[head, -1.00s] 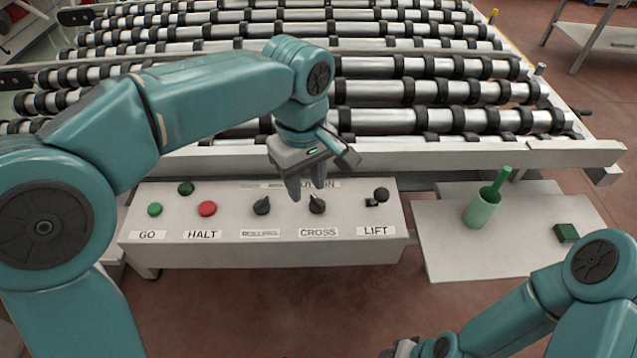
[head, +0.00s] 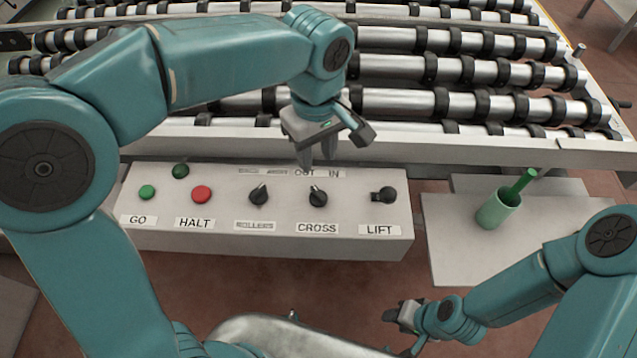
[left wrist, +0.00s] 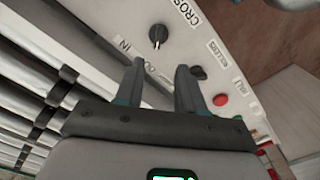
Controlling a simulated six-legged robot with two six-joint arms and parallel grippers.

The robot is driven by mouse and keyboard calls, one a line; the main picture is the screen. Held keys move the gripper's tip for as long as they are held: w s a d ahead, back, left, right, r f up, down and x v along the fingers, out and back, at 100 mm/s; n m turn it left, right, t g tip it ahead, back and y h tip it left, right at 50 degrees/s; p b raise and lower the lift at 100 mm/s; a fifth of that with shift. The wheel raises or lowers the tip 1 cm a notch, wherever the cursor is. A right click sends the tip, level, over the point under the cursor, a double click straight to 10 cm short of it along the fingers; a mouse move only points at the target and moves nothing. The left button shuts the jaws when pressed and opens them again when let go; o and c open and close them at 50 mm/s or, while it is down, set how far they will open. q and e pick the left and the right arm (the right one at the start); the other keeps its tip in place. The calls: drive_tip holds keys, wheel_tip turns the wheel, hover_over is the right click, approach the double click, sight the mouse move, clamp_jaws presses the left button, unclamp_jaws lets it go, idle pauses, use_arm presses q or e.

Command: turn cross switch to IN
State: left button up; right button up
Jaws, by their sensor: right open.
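The CROSS switch (head: 318,196) is a black knob on the pale control panel, above its CROSS label. Its pointer appears turned up and left, toward the OUT mark (head: 303,173); the IN mark (head: 334,173) is to the right. The switch also shows in the left wrist view (left wrist: 158,36), beyond the fingertips. My left gripper (head: 319,164) is open and empty, above the panel's back edge behind the switch, apart from it. Its two spread fingers show in the left wrist view (left wrist: 160,70). My right gripper (head: 398,316) is open at the lower right, away from the panel.
Beside the switch are the ROLLERS knob (head: 258,194) and LIFT lever (head: 384,195). Further left are the red HALT button (head: 201,195) and green GO button (head: 147,192). A roller bed (head: 470,105) lies behind.

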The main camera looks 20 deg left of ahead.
sight(318, 192)
use_arm(q)
wheel_tip(318, 192, down, 11)
drive_tip(key=shift+d+r, duration=0.1)
drive_tip(key=shift+r, duration=0.1)
drive_tip(key=shift+w+f, duration=0.15)
drive_tip(key=shift+f, duration=0.35)
drive_tip(key=shift+s, duration=0.2)
drive_tip(key=shift+w, duration=0.15)
clamp_jaws()
